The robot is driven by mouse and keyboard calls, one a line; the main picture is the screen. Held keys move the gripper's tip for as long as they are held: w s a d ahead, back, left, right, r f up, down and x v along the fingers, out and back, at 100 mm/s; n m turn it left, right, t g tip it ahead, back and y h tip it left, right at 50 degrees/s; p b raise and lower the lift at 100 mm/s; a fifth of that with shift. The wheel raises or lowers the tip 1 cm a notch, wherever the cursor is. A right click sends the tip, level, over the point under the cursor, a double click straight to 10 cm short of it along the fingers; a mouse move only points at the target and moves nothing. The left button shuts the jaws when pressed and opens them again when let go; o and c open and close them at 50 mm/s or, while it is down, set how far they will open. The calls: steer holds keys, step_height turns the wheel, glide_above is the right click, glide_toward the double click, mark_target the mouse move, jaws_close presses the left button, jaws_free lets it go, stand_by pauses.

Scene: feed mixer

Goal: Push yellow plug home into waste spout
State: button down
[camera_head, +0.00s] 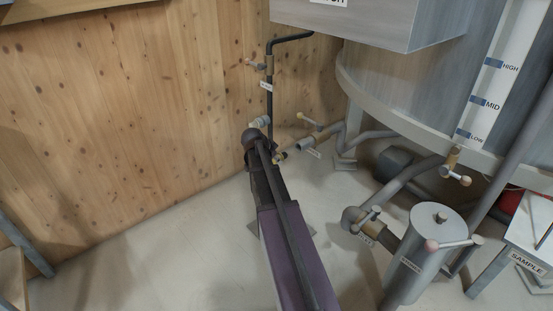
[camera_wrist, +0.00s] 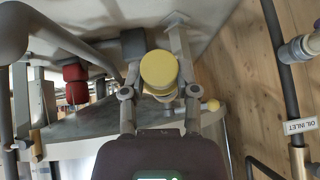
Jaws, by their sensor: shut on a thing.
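The yellow plug (camera_wrist: 160,68) shows in the wrist view as a short round cylinder, its flat face towards the camera. My gripper (camera_wrist: 161,82) has a finger on either side of it and is shut on it. In the head view my gripper (camera_head: 280,156) is low near the wall, just left of a grey pipe end with a small label, probably the waste spout (camera_head: 305,145). A small gap seems to lie between them. The plug hides the spout's mouth in the wrist view, so I cannot tell whether they touch or line up.
A valve handle with a pale yellow knob (camera_head: 300,115) stands just above the spout; its knob (camera_wrist: 212,104) also shows in the wrist view. The oil inlet pipe (camera_wrist: 283,70) runs along the wooden wall. A tank leg (camera_head: 350,142) and a metal canister (camera_head: 425,255) stand to the right.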

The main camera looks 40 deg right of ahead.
steer(key=shift+a+r, duration=0.1)
steer(key=shift+a, duration=0.1)
steer(key=shift+w+d, duration=0.2)
steer(key=shift+d, duration=2.65)
steer(key=shift+w+d, duration=0.15)
steer(key=shift+d, duration=1.7)
steer(key=shift+c, duration=1.4)
jaws_free()
steer(key=shift+a, duration=0.2)
steer(key=shift+s+a, duration=0.2)
steer(key=shift+a, duration=2.05)
steer(key=shift+s+a, duration=0.2)
steer(key=shift+a, duration=2)
